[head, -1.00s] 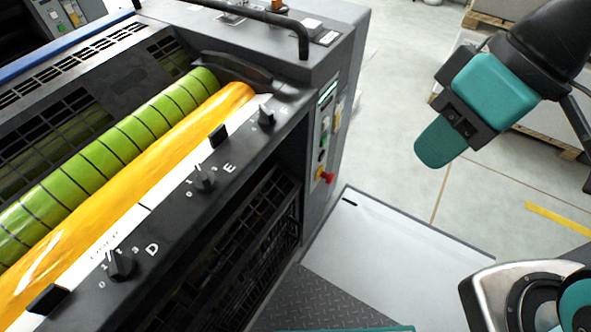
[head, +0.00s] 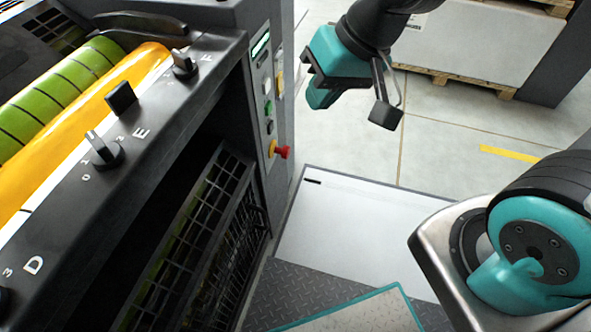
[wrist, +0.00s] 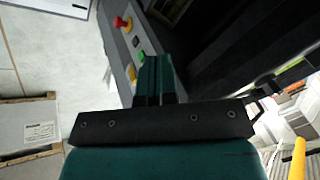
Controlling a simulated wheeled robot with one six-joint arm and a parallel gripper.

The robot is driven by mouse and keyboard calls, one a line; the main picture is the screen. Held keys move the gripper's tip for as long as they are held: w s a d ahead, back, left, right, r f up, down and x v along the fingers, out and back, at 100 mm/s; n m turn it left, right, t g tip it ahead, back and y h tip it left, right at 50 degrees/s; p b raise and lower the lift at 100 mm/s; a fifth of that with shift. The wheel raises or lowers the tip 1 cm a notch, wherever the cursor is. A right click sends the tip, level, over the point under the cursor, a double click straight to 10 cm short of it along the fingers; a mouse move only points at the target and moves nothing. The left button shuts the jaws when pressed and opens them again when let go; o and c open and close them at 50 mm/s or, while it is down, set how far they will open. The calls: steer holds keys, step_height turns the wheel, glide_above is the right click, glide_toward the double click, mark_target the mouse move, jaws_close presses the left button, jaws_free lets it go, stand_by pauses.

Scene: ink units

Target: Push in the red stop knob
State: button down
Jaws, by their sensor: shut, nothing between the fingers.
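The red stop knob (head: 280,152) sticks out from the lower part of a narrow grey control panel (head: 262,95) on the side of the machine. In the wrist view the red knob (wrist: 122,22) shows at the top, beyond the fingertips, with a yellow collar behind it. My gripper (head: 318,98) is shut and empty. In the head view it is above and to the right of the knob, apart from it. In the wrist view my gripper (wrist: 154,58) points toward the panel, and its fingers hide part of it.
Green (head: 267,107) and other buttons sit above the knob. The machine has dark rotary knobs (head: 104,152) and a yellow roller (head: 70,120). A dark grated opening (head: 215,215) lies below. Floor to the right is open; a pallet load (head: 480,45) stands behind.

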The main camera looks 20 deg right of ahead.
mark_target(285, 151)
steer(key=w+d+f+m+t+b, duration=0.1)
steer(key=w+f+b, duration=0.3)
steer(key=f, duration=0.5)
steer(key=w+d+f+m+t+h+b, duration=0.1)
steer(key=w+d+f+m+t+b, duration=0.1)
steer(key=w+d+f+m+b, duration=0.2)
steer(key=w+d+f+m+t+h+b, duration=0.1)
steer(key=f+b, duration=0.7)
steer(key=f, duration=0.8)
steer(key=w+d+m, duration=0.1)
steer(key=w+d, duration=0.1)
steer(key=w, duration=0.1)
steer(key=shift+f+b, duration=0.15)
steer(key=shift+b, duration=0.15)
steer(key=shift+f, duration=0.1)
steer(key=w+a+f+b, duration=0.4)
steer(key=w+a+f, duration=0.1)
steer(key=w+f, duration=0.2)
steer(key=shift+w+f, duration=0.4)
steer(key=shift+w, duration=0.15)
